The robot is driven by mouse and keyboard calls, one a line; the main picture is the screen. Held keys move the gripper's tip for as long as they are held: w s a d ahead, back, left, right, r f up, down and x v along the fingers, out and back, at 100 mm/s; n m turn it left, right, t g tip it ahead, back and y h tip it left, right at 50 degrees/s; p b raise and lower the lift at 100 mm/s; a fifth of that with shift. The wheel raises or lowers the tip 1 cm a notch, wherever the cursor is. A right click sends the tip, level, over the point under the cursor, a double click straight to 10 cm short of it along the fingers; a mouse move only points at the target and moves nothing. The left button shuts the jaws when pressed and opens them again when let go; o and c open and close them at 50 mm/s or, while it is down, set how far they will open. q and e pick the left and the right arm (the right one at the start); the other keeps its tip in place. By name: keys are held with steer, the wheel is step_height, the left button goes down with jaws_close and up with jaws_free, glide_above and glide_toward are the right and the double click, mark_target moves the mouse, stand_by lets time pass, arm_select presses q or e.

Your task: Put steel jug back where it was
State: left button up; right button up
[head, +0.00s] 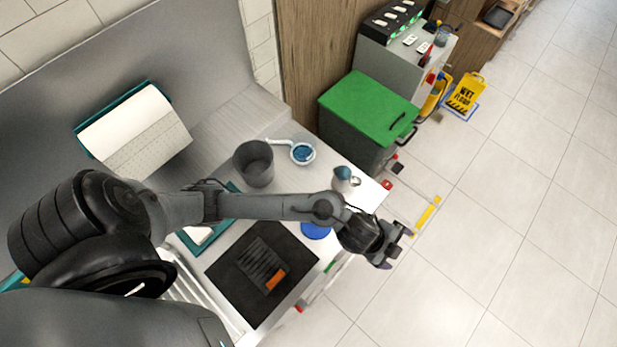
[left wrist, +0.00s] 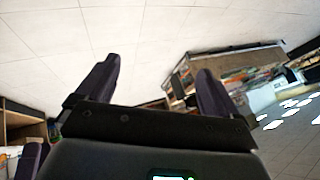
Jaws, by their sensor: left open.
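The steel jug (head: 344,178) stands on the counter near its right end, just above my left forearm in the head view. It looks upright, and its handle points right. My left gripper (head: 396,252) is past the counter's front edge, over the floor, apart from the jug. In the left wrist view the two dark fingers of my left gripper (left wrist: 158,88) are spread with nothing between them. The jug does not show in the left wrist view.
A dark grey bin (head: 254,163) and a strainer with a blue bowl (head: 302,152) stand beside the jug. A black mat (head: 240,272) holds a grey slotted tool with an orange end. A green-lidded box (head: 366,108) stands right of the counter. Floor in front is mostly clear.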

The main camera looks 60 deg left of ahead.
arm_select(q)
steer(key=s+a+r+n+g+y, duration=0.2)
steer(key=s+a+n+y, duration=0.2)
steer(key=s+a+n, duration=0.9)
steer(key=s+a, duration=0.4)
steer(key=shift+a+n+g, duration=0.3)
steer(key=shift+a+g, duration=0.05)
steer(key=shift+g, duration=0.05)
